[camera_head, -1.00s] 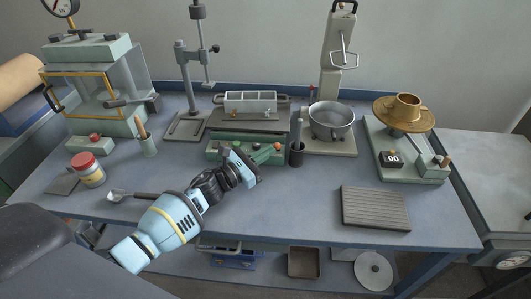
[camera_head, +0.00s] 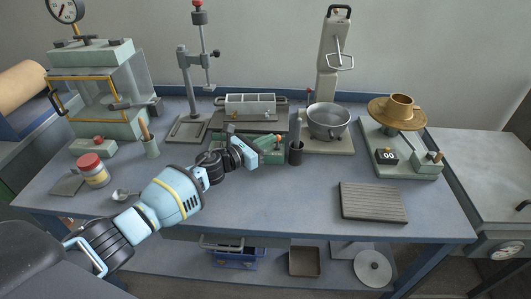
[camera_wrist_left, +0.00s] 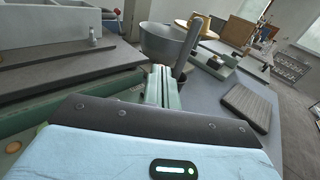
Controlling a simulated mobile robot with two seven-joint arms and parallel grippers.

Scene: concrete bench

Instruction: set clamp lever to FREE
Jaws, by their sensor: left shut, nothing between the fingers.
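The green base unit (camera_head: 216,147) stands mid-bench, with a grey metal mould (camera_head: 250,104) on a dark plate behind it. My left gripper (camera_head: 268,146) is over the right part of the green unit, its fingers together and empty, pointing away to the right. In the left wrist view the closed fingers (camera_wrist_left: 160,82) show in front of the metal bowl, with the green unit (camera_wrist_left: 70,98) to their left. My gripper hides much of the unit. I cannot pick out the clamp lever or a FREE mark with certainty. My right gripper is out of view.
A metal bowl (camera_head: 328,121) and a dark cup holding a grey tool (camera_head: 296,155) stand close to the right of my gripper. A ribbed grey plate (camera_head: 373,202) lies front right. A scoop (camera_head: 121,196) lies front left. The front middle of the bench is clear.

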